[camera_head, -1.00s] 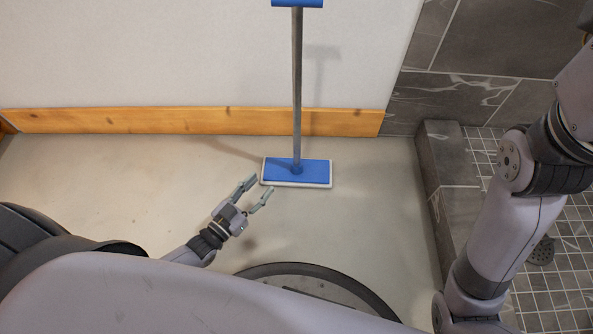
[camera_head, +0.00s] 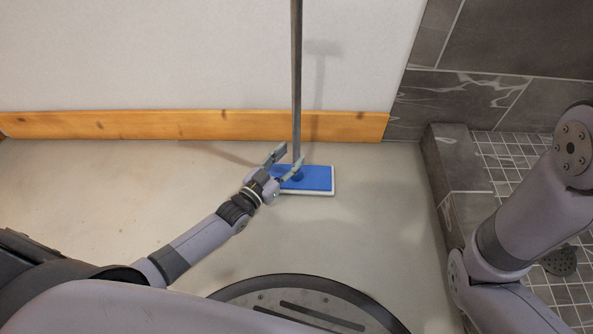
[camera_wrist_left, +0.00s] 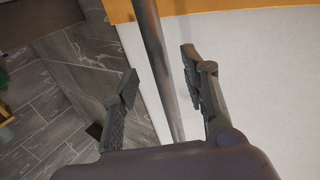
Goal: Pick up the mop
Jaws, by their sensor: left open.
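The mop stands upright near the wall, with a grey pole (camera_head: 297,75) and a flat blue head (camera_head: 318,178) with a white pad on the floor. The top of the pole is out of the head view. My left gripper (camera_head: 287,160) is open at the pole's lower part, just above the mop head, and hides part of the head. In the left wrist view the pole (camera_wrist_left: 165,65) runs between the two spread fingers of the gripper (camera_wrist_left: 162,95), nearer the right finger. I cannot tell if it touches. My right gripper is out of view.
A white wall (camera_head: 190,55) with a wooden baseboard (camera_head: 180,124) stands behind the mop. At the right is a raised stone curb (camera_head: 452,165) around a tiled shower floor with a drain (camera_head: 560,262). The concrete floor (camera_head: 90,190) at left is clear.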

